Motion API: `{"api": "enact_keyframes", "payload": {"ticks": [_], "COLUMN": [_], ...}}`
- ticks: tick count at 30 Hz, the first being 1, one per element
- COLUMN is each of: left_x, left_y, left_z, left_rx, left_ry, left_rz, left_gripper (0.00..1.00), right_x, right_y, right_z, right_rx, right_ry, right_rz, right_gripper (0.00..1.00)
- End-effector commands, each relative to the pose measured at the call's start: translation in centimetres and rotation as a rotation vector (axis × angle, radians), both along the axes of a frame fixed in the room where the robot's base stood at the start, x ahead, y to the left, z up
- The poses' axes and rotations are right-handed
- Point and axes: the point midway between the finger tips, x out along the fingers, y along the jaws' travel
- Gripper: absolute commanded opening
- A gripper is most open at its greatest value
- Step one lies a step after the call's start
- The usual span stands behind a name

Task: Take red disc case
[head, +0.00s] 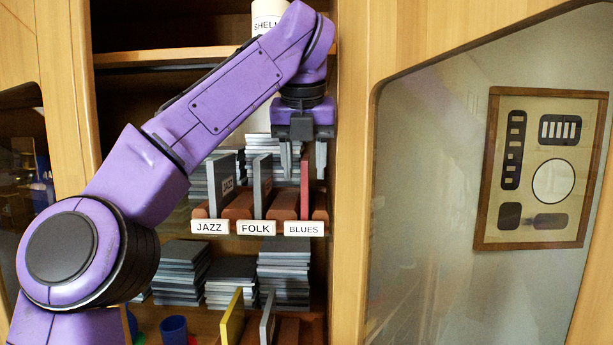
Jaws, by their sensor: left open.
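A thin red disc case (304,187) stands upright in the rack on the middle shelf, above the BLUES label (304,229). My left gripper (303,160) points down just above and around the top of the red case. Its two fingers are apart, one on the left and one on the right of the case's upper edge. I cannot tell whether either finger touches it. My right gripper is not in view.
Grey cases stand above the JAZZ label (209,227) and the FOLK label (256,227). Stacks of grey cases (284,273) lie below, with a yellow case (232,318). The wooden cabinet post (351,200) is close on the right. A framed picture (541,168) hangs beyond it.

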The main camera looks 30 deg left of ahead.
Motion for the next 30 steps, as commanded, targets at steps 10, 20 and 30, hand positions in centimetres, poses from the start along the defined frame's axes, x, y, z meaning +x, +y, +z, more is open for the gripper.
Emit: {"api": "enact_keyframes", "payload": {"ticks": [10,20,30], "left_x": [2.3,2.7,2.7], "left_y": [1.6,1.8,1.8], "left_z": [-3.4,-4.7,-4.6], "left_rx": [0.000,0.002,0.002], "left_ry": [0.004,-0.001,-0.002], "left_rz": [0.000,0.003,0.003], "left_gripper": [0.47,0.47,0.00], "right_x": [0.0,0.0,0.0], "right_y": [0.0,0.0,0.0], "right_z": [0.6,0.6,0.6], "right_rx": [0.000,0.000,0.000], "right_ry": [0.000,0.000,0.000], "right_rz": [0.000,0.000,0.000], "right_gripper": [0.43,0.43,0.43]}}
